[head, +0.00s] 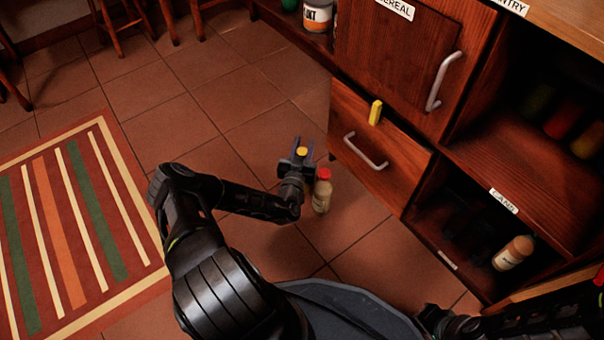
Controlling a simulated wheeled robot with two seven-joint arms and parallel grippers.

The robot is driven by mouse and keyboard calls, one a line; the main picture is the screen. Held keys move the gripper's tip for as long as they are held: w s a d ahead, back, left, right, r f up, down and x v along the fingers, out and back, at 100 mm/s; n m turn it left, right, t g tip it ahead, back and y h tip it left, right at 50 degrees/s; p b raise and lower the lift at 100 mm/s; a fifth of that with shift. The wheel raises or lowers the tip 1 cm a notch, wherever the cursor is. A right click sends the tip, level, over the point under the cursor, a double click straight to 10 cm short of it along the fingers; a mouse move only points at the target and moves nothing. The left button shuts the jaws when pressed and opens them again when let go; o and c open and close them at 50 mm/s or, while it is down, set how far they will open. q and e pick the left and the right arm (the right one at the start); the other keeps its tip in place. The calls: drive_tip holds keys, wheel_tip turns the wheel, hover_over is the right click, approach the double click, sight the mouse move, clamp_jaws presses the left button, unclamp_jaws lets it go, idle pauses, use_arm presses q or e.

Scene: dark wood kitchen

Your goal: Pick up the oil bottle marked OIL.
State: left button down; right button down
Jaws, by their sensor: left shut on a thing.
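My left gripper (302,147) is low over the tiled floor in front of the cabinet, shut on a yellow-capped bottle (302,152). The cap shows between the fingers; the gripper hides most of the body, and no OIL mark can be read. A second bottle (322,195), pale with a red cap, is upright just right of the gripper, very close to it. Another pale bottle (513,254) with an orange-brown cap is in the low cabinet compartment at right; its label is too small to read. My right arm shows at the lower right, its gripper not clearly seen.
A closed drawer (385,140) with a metal handle and a yellow block-like piece (375,112) is right of the left gripper. Above it is the CEREAL door (395,55). Open shelves are at right. A striped rug (75,230) and clear tiles lie at left.

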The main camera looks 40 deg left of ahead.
use_arm(q)
drive_tip(key=shift+r, duration=0.15)
idle(0.5)
wheel_tip(320, 180, up, 10)
drive_tip(key=p, duration=0.5)
drive_tip(key=shift+p, duration=0.4)
drive_tip(key=shift+s, duration=0.1)
